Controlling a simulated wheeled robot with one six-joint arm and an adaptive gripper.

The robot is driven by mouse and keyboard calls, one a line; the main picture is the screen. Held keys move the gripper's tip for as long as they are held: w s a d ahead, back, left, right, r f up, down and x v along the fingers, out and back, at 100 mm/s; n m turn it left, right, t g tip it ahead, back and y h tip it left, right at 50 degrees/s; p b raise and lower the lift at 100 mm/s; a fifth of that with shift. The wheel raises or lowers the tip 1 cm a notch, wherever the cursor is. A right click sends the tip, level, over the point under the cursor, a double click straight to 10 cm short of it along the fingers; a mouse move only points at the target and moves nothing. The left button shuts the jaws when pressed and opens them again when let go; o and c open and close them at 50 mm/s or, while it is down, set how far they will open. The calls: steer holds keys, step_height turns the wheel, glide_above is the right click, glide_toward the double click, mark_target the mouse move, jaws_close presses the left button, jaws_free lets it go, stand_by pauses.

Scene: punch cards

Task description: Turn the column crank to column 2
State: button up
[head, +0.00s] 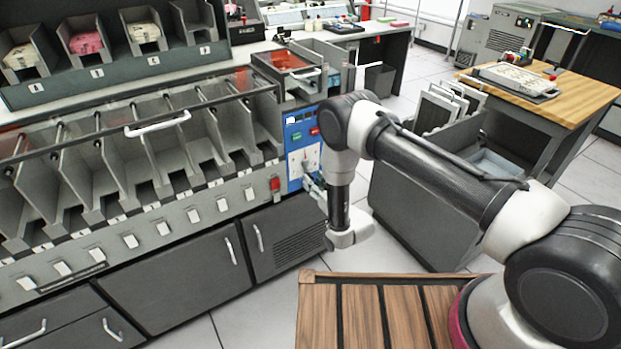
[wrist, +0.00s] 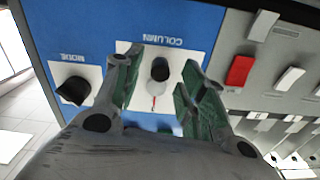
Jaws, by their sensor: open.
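The column crank is a dark knob (wrist: 160,69) on a white plate lettered COLUMN, upside down in the wrist view, on a blue panel (wrist: 190,18). A thin red pointer mark shows beside the knob. My gripper (wrist: 165,80) is open, its two green-padded fingers on either side of the knob; I cannot tell whether they touch it. In the head view my gripper (head: 314,188) is at the blue panel (head: 297,135), partly covering the dial plate. The column numbers are too small to read.
A black MODE knob (wrist: 73,91) is beside the column plate. A red switch (wrist: 239,71) is on the grey panel nearby. A long grey sorter with several bins (head: 150,150) runs left of the blue panel. A grey cart (head: 415,215) stands to the right.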

mark_target(311, 175)
steer(key=shift+x, duration=1.5)
jaws_close()
steer(key=shift+d+n, duration=0.1)
steer(key=shift+n, duration=0.2)
steer(key=n, duration=0.1)
steer(key=d+n, duration=0.1)
steer(key=n, duration=0.1)
steer(key=w+n, duration=0.1)
steer(key=n, duration=0.1)
steer(key=shift+w+d+r, duration=0.1)
steer(key=shift+d+r, duration=0.2)
steer(key=n, duration=0.3)
steer(key=shift+w+d+r+n, duration=0.3)
steer(key=shift+d+r+n, duration=0.1)
steer(key=shift+w+d+r+n, duration=0.1)
steer(key=shift+r+n, duration=0.05)
steer(key=shift+n, duration=0.45)
steer(key=shift+d+r+n, duration=0.1)
steer(key=shift+r+n, duration=0.1)
steer(key=shift+n, duration=0.4)
